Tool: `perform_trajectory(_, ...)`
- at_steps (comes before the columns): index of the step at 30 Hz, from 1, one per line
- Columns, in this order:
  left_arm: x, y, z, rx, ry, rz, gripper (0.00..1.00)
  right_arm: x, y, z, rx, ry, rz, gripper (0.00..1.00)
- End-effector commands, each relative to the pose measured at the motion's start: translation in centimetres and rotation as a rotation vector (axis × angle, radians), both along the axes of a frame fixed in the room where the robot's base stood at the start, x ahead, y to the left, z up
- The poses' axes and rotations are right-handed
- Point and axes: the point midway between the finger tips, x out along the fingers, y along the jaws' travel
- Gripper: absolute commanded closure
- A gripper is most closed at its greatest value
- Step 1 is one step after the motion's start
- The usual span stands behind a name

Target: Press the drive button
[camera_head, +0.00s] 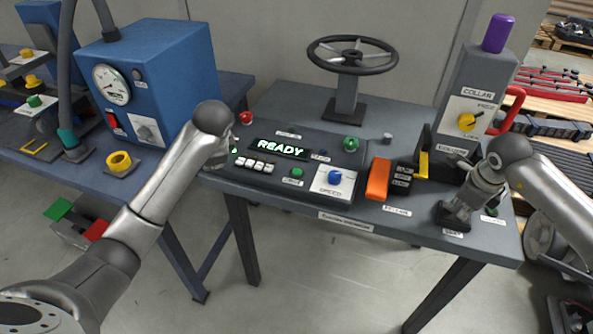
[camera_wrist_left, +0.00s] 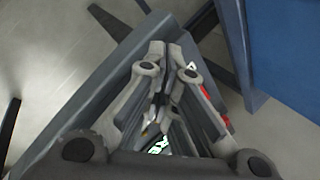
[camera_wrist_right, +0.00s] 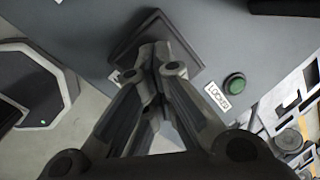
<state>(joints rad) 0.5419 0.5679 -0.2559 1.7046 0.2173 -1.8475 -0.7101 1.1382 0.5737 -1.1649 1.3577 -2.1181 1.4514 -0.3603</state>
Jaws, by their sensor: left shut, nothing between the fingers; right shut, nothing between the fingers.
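The control panel (camera_head: 318,190) on the grey table shows READY on its display (camera_head: 278,149). A small green button (camera_head: 297,172) sits below the display; its label is too small to read, so I cannot tell whether it is the drive button. My left gripper (camera_head: 226,156) is shut at the panel's left end, beside the white keys. My right gripper (camera_head: 458,212) is shut and points down at a dark square base (camera_wrist_right: 135,45), hiding its middle.
A blue SPEED knob (camera_head: 335,177), an orange lever (camera_head: 378,178) and a steering wheel (camera_head: 352,54) share the table. A column with a yellow knob (camera_head: 466,122) stands behind my right arm. Another green button (camera_wrist_right: 234,83) lies beside the dark base. A blue gauge box (camera_head: 168,70) is at left.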

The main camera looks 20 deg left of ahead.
Motion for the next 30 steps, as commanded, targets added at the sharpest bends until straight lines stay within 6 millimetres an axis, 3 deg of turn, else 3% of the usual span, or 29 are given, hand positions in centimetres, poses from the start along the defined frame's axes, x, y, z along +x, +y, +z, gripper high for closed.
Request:
perform_trajectory(1, 1.1, -3.3, -0.2, -0.071, -0.028, -0.074, 1.0, -0.1, 0.0, -0.2, 0.0, 0.003, 0.001, 1.0)
perform_trajectory(6, 4.3, -10.6, 2.8, -0.248, -0.164, -0.256, 1.0, -0.1, 0.1, -0.2, 0.0, 0.003, 0.001, 1.0)
perform_trajectory(13, 6.4, -18.0, 7.4, -0.424, -0.322, -0.438, 1.0, -0.1, 0.0, -0.2, -0.001, 0.004, 0.001, 1.0)
perform_trajectory(19, 6.8, -20.7, 9.6, -0.492, -0.387, -0.507, 1.0, -0.1, 0.0, -0.2, -0.001, 0.004, 0.001, 1.0)
perform_trajectory(30, 6.9, -21.1, 9.9, -0.502, -0.397, -0.516, 1.0, -0.1, 0.0, -0.2, -0.001, 0.004, 0.001, 1.0)
